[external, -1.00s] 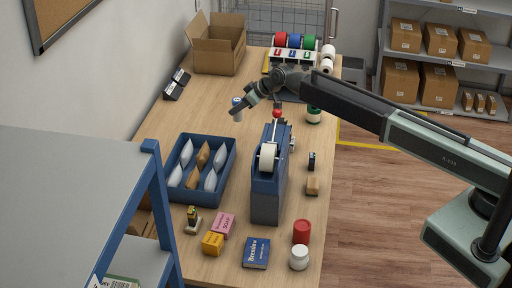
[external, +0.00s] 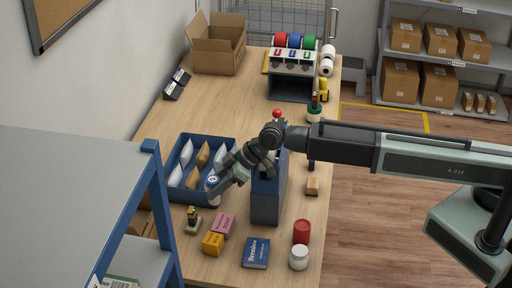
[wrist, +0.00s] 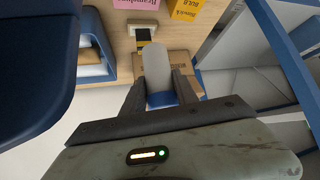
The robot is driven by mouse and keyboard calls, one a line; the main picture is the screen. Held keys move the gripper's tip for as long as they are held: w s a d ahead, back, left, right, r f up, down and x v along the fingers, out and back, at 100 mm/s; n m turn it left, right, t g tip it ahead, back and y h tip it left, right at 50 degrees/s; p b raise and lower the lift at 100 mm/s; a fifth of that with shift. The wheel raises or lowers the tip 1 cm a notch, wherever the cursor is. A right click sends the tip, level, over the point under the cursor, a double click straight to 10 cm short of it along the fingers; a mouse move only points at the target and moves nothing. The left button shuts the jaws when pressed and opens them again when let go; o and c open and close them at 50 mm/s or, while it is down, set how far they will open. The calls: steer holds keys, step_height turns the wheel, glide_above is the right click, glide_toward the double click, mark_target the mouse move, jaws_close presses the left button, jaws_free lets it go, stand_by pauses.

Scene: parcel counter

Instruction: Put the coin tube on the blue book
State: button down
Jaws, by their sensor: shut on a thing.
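The coin tube is a pale cylinder with a blue end. It shows between my fingers in the external view (external: 213,182) and in the wrist view (wrist: 157,66). My gripper (external: 214,188) is shut on it and holds it above the counter, by the front right corner of the blue tray. The fingers (wrist: 160,88) grip its blue end in the wrist view. The blue book (external: 256,253) lies flat near the counter's front edge, below and to the right of my gripper. Nothing lies on it. The book is not in the wrist view.
A tall blue dispenser (external: 265,204) stands right beside my gripper. The blue tray (external: 187,201) holds several packets. A stamp (external: 193,221), pink box (external: 224,225) and yellow box (external: 212,244) stand left of the book. A red jar (external: 301,232) and white jar (external: 299,258) stand right.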

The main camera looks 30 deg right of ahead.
steer(key=s+a+f+n+g+y+b, duration=0.1)
steer(key=s+f+n+g+b, duration=0.15)
steer(key=s, duration=0.45)
steer(key=s+a+f+n+g+b, duration=0.1)
steer(key=s+n+g, duration=0.15)
steer(key=s, duration=0.45)
steer(key=n+p, duration=0.2)
steer(key=n, duration=0.1)
glide_above(267, 252)
steer(key=shift+g, duration=0.4)
step_height(267, 252, down, 8)
steer(key=b, duration=0.9)
steer(key=shift+w, duration=0.1)
steer(key=shift+r, duration=0.35)
steer(key=shift+f, duration=0.25)
steer(key=c, duration=0.9)
jaws_free()
steer(key=shift+r, duration=0.1)
steer(key=shift+c, duration=0.2)
